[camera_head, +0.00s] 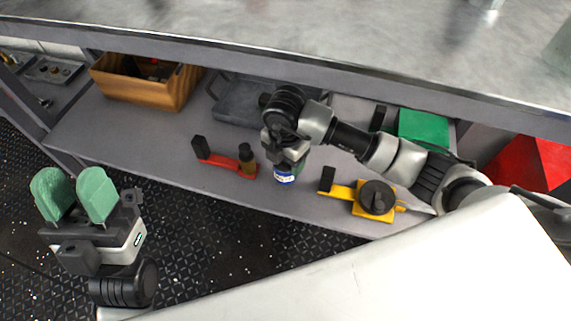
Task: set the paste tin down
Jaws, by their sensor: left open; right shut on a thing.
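The paste tin (284,176), a small blue and white can, shows under my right gripper (289,163). My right gripper points down and is shut on the tin. It is over the front part of the grey lower shelf (135,140), and its fingers and wrist hide the tin's upper part. I cannot tell whether the tin's base touches the shelf. My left gripper (75,192), with green finger pads, is open and empty at the left, above the dark floor and away from the shelf.
A tan bin (142,85) and green box (423,128) stand further back. The worktop edge (200,55) overhangs the shelf.

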